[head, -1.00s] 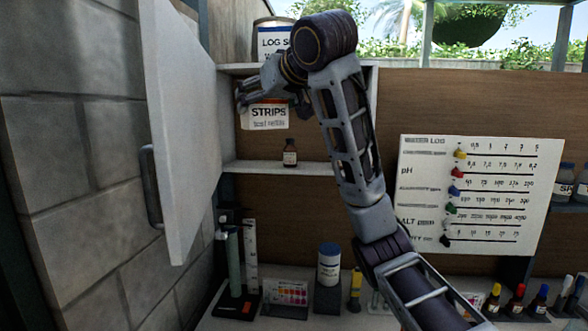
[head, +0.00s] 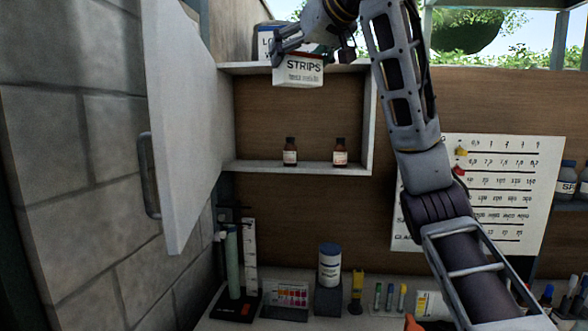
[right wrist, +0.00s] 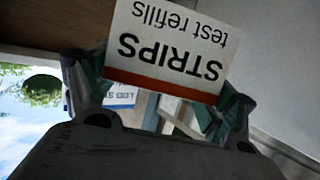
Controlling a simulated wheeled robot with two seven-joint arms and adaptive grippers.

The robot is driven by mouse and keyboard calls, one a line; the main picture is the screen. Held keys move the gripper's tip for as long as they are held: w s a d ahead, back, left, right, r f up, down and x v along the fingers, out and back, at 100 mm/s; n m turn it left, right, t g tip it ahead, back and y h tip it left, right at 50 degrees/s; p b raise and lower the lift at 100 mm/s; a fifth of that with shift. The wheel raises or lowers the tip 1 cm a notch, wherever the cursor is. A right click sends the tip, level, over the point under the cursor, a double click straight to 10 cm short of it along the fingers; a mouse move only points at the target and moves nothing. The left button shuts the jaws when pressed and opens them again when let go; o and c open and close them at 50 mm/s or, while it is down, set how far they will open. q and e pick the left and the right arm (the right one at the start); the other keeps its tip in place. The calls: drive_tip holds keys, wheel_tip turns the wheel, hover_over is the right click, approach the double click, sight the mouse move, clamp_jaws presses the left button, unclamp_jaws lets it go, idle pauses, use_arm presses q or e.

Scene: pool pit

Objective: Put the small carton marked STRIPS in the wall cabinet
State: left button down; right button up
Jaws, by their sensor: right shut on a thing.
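The small white carton marked STRIPS (head: 298,72) is in my right gripper (head: 314,50), up at the top front edge of the wall cabinet (head: 369,120). Its label also fills the upper middle of the right wrist view (right wrist: 168,45), upside down, between the two fingers (right wrist: 157,92). The right gripper is shut on the carton. The cabinet's pale door (head: 185,120) stands open to the left. The inside below the carton shows clear apart from two bottles. My left gripper is not in view.
Two brown bottles (head: 290,151) (head: 340,151) stand on the cabinet's bottom shelf. A large labelled can (head: 265,42) stands on top, behind the carton. A water log board (head: 500,190) hangs at right. A white tub (head: 330,265) and several small items stand on the counter.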

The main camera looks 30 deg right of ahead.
sight(308, 87)
drive_tip(key=d, duration=0.1)
drive_tip(key=d+f, duration=0.1)
drive_tip(key=w+d, duration=0.1)
drive_tip(key=shift+f, duration=0.3)
drive_tip(key=w+d+f+n+y, duration=0.1)
drive_tip(key=w+f+y, duration=0.1)
drive_tip(key=f, duration=1.5)
drive_tip(key=shift+w+f+n, duration=0.3)
drive_tip(key=shift+w+f, duration=0.1)
drive_tip(key=shift+w, duration=0.25)
